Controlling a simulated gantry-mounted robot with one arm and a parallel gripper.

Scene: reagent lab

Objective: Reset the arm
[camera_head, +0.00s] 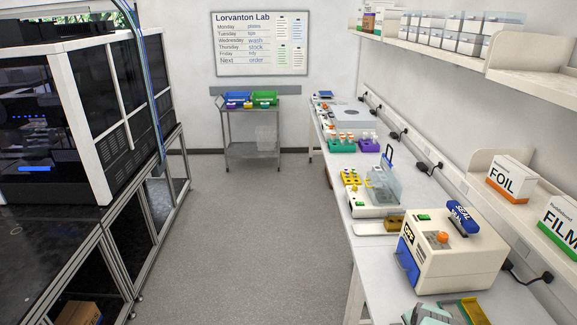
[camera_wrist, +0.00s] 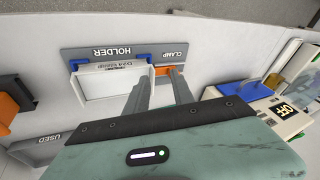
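My gripper (camera_wrist: 161,72) shows in the wrist view as two grey fingers reaching from its teal body. The fingers stand apart with a narrow gap, and I see nothing held between them. Their tips are by a white box-like part (camera_wrist: 100,90) under a grey HOLDER plate (camera_wrist: 108,52) and by a CLAMP label with an orange piece (camera_wrist: 163,70). I cannot tell whether the fingertips touch any of these. In the head view, a teal and grey part at the bottom right edge looks like my arm; the fingertips do not show clearly there.
The OFF-marked machine (camera_wrist: 283,108) is right of my gripper in the wrist view; in the head view it (camera_head: 450,255) stands on the white bench (camera_head: 345,220). An orange piece and a USED plate (camera_wrist: 45,140) are at left. The grey floor (camera_head: 240,235) is clear.

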